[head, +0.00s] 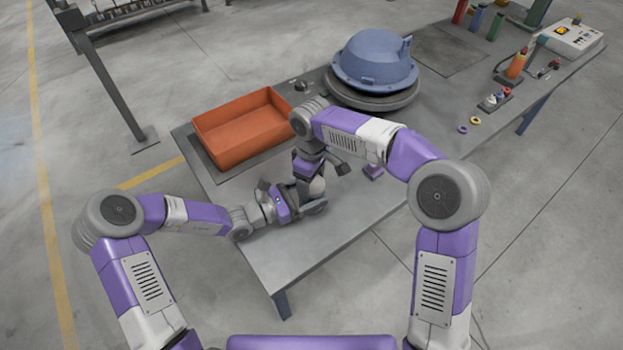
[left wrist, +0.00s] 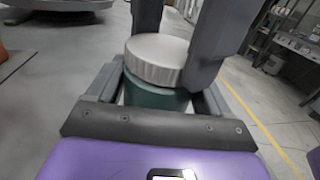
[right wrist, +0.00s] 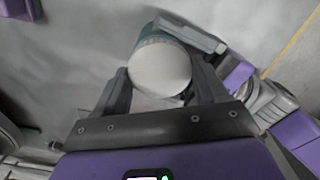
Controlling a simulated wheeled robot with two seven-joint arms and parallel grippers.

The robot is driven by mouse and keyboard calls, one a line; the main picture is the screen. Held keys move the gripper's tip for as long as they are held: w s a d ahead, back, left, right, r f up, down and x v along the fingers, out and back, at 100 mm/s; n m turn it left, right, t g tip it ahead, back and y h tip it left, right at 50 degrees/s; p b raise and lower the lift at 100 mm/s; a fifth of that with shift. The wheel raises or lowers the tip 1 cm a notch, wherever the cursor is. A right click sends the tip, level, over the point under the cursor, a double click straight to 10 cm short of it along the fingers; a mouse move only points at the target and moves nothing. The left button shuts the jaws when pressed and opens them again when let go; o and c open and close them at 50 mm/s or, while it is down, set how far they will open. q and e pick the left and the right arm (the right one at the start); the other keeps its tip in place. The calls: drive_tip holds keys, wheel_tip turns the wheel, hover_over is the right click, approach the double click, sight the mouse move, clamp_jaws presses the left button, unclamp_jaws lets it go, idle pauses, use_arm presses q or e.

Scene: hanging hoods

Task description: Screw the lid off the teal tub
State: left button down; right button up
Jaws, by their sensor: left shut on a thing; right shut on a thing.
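The teal tub (left wrist: 155,96) shows in the left wrist view with a white ribbed lid (left wrist: 156,58) on top of it. My left gripper (left wrist: 158,88) is shut on the teal body, with a finger on each side. In the right wrist view the lid's flat white face (right wrist: 161,69) is towards the camera, and the teal body (right wrist: 152,32) is behind it. My right gripper (right wrist: 162,84) is shut on the lid. Whether there is any gap between lid and body cannot be told. In the head view my arms mostly hide the tub.
An orange tray (head: 243,127) stands on the grey table (head: 300,258), behind the grippers. A blue dome (head: 375,62) sits on a dark round base further back. Bottles, small rings and a control box (head: 572,38) are at the far right. The table's front end is clear.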

drive_tip(key=n, duration=0.7)
drive_tip(key=shift+n, duration=0.4)
drive_tip(key=n, duration=0.7)
drive_tip(key=shift+r, duration=0.2)
drive_tip(key=shift+r, duration=0.95)
drive_tip(key=shift+r, duration=0.1)
drive_tip(key=shift+r, duration=1.9)
